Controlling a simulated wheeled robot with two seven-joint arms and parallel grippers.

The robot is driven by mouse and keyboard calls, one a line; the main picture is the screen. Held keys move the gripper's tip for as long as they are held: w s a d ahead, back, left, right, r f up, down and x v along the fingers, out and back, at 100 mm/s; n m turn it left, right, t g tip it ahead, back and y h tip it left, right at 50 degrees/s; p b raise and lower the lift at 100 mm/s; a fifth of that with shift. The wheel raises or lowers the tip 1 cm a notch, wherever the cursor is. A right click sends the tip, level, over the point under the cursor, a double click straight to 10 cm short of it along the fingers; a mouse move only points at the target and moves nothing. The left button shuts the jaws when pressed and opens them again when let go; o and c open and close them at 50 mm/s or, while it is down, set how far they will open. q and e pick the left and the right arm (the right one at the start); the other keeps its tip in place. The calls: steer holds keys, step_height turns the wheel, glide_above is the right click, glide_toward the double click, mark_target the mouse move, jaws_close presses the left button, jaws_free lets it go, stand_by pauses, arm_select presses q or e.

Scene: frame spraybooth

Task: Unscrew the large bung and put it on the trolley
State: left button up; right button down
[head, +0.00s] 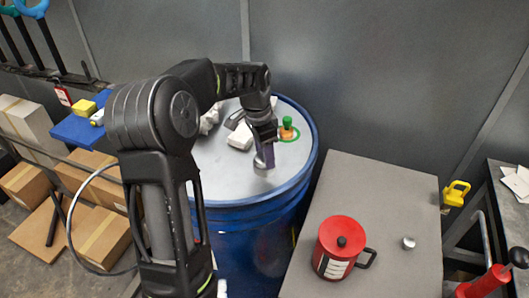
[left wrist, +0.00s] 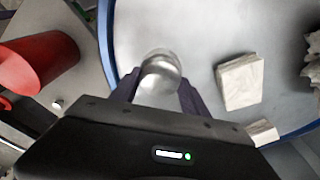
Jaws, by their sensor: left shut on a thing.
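My left gripper (head: 264,160) reaches down over the grey lid of the blue drum (head: 240,188), near its front right edge. It is shut on a silvery metal bung, which shows between the fingers in the left wrist view (left wrist: 160,72). Its lower end is just visible at the fingertips in the head view (head: 262,170). I cannot tell whether the bung is seated in the lid or just above it. The grey-topped trolley (head: 375,195) stands right of the drum. A small silver cap (head: 408,243) lies on it. My right gripper is not in view.
A red can (head: 341,248) with a black handle stands on the trolley's front left. A green-topped brass fitting (head: 287,128) rises from the lid behind my gripper. The trolley's back half is clear.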

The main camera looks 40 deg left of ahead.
arm_select(q)
steer(key=n, duration=0.4)
steer(key=shift+d, duration=0.1)
steer(key=shift+n+y, duration=0.3)
steer(key=shift+n, duration=0.7)
steer(key=n, duration=0.3)
steer(key=n, duration=0.4)
steer(key=shift+n+y+p, duration=0.3)
steer(key=shift+y, duration=0.1)
steer(key=n, duration=0.4)
steer(key=shift+n+g+p, duration=0.3)
